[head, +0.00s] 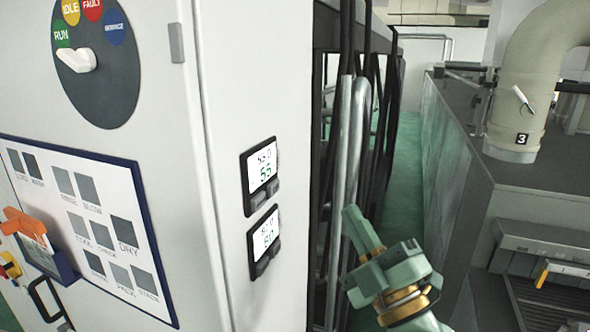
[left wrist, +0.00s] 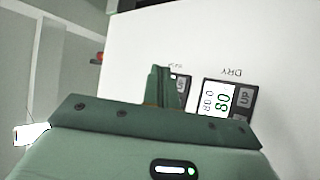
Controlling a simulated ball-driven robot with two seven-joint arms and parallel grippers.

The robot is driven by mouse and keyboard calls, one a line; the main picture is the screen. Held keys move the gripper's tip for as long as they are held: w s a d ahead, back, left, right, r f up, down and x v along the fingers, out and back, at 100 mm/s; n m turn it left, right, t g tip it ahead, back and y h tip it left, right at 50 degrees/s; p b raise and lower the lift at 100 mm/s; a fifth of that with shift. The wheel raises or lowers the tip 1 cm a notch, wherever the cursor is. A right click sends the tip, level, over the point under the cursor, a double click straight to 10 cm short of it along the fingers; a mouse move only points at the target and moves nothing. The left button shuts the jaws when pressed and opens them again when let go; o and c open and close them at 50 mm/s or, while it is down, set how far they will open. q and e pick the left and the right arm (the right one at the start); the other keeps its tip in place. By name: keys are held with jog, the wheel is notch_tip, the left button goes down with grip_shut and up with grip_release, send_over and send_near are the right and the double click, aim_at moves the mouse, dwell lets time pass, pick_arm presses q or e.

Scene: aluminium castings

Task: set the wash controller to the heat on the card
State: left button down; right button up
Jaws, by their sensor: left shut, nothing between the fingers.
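Two small black-framed controllers sit on the white cabinet side in the head view. The upper one (head: 262,176) shows a green 55; the lower one (head: 264,241) shows a green number that looks like 80. In the left wrist view, upside down, a controller labelled DRY (left wrist: 226,100) shows 80 and has an UP button. Another controller (left wrist: 182,84) is partly hidden behind my fingers; its label is too small to read. My left gripper (head: 360,232) is shut and empty, right of the controllers and apart from them; its fingers (left wrist: 162,85) show in the wrist view. I cannot make out a heat card.
A mode dial (head: 97,62) points at RUN. A labelled panel (head: 90,230) is on the cabinet front, with an orange-handled item (head: 25,226) at its left. Pipes (head: 350,160) stand beside the cabinet. A green floor aisle (head: 403,170) runs behind my gripper.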

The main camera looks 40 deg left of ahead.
aim_at(274, 188)
pick_arm(q)
jog(key=r, duration=0.1)
jog(key=r+n+g+h, duration=0.1)
jog(key=shift+s+r+p, duration=0.3)
jog(key=shift+p, duration=0.05)
jog(key=shift+a, duration=0.1)
jog(key=s+a, duration=0.2)
jog(key=a, duration=0.6)
jog(key=shift+a, duration=0.2)
jog(key=shift+p, duration=0.3)
dwell(1.5)
jog(key=shift+s+a+p, duration=0.15)
jog(key=shift+a+p, duration=0.15)
jog(key=shift+a, duration=0.15)
